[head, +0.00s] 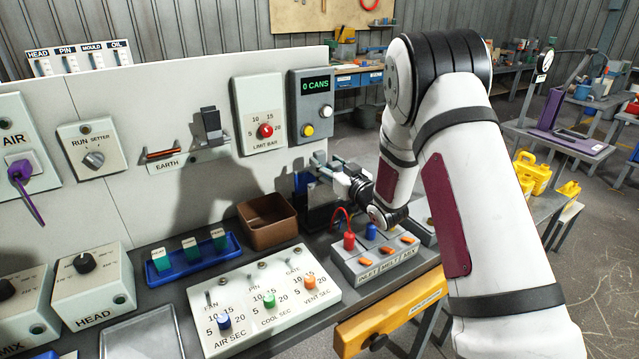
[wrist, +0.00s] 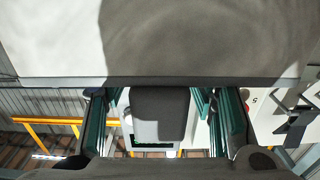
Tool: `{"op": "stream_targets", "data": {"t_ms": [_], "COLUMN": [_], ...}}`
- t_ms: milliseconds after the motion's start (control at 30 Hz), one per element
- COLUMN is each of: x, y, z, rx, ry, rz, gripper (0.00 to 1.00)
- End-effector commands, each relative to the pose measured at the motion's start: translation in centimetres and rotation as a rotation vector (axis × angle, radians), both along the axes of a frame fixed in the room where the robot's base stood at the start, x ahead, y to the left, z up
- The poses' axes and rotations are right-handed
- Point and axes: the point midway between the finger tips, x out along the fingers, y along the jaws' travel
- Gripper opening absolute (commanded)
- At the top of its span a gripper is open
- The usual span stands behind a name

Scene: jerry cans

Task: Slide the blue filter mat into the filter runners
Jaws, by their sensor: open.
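My gripper (head: 322,168) is in front of the white panel, below the can counter, at the far end of the bench. In the wrist view its teal fingers (wrist: 162,112) stand wide apart, with a dark grey block showing between them. I cannot tell if they touch it. A small blue piece (head: 301,183) shows at the left edge of a dark upright holder (head: 321,214) just below my gripper. It may be the blue filter mat in its holder, mostly hidden. I cannot clearly make out the filter runners.
The can counter (head: 311,105) reads 0 CANS. A brown open box (head: 268,232) stands left of the dark holder. A control block (head: 388,258) with red and blue plugs and orange switches lies in front.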

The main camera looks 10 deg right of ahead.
Motion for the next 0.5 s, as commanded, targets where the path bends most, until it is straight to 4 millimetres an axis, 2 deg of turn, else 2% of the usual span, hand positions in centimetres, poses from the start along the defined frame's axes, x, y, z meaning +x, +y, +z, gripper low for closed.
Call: {"op": "stream_targets", "data": {"t_ms": [100, 200, 500], "x": [1.7, 2.5, 2.8], "y": [0.6, 0.8, 0.9], "z": [0.0, 0.0, 0.0], "rx": [-0.002, -0.001, 0.000], "ry": [-0.002, -0.001, 0.001], "rz": [0.001, 0.000, -0.001], "gripper": [0.52, 0.52, 0.49]}}
